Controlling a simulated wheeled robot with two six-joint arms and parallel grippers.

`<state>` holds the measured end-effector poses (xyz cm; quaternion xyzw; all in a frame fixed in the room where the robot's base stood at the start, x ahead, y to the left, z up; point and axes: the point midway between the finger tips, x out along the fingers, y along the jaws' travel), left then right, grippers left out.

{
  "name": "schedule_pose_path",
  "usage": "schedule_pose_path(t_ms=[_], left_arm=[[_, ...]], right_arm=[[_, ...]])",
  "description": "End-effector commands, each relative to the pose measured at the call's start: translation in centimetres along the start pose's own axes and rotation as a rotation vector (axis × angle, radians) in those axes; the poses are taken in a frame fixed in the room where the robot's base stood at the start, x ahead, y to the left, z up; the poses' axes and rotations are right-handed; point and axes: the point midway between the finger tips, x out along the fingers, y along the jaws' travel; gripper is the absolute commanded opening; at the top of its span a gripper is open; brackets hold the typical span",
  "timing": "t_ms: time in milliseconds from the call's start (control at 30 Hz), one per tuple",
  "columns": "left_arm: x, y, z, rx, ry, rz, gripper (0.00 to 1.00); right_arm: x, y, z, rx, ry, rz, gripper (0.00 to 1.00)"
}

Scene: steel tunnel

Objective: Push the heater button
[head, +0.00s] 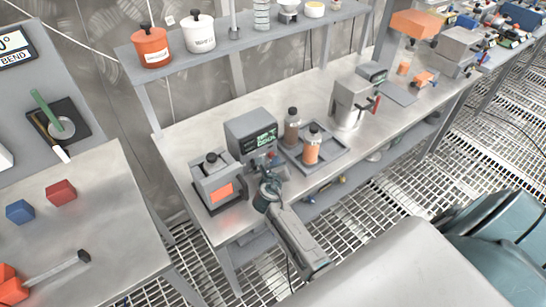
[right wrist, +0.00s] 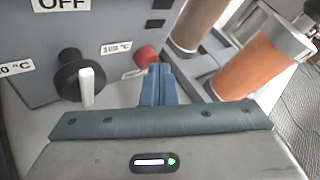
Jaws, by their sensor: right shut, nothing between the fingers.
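The heater (head: 248,128) is a grey box with a lit display on the steel bench. Its grey panel (right wrist: 112,22) fills the upper left of the right wrist view, with an OFF label, a black-and-white knob (right wrist: 84,76) and temperature labels. A red button (right wrist: 147,56) sticks out beside the 100 °C label. My right gripper (head: 271,172) is in front of the heater. Its blue fingers (right wrist: 158,72) are shut and empty, with the tips close by the button at its lower right. I cannot tell whether they touch it. My left gripper is not in view.
A tray (head: 340,153) with two bottles, one orange (head: 312,148), stands right of the heater. A grey device with an orange window (head: 221,191) stands at its left. A shelf (head: 270,35) with pots runs behind. A second table (head: 105,215) with blocks is at the left.

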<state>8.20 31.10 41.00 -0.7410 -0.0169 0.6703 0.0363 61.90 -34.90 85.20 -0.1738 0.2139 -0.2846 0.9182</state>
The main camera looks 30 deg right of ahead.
Motion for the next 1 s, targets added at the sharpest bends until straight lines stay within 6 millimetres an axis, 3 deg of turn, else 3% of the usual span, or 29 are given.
schedule_pose_path(t_ms=[600,1000], left_arm=[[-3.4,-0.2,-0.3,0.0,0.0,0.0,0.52],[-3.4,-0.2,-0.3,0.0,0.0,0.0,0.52]], right_arm=[[-4.0,-2.9,-2.8,-0.002,0.001,0.0,0.0],[-4.1,-3.0,-3.1,-0.001,0.001,0.0,0.0]])
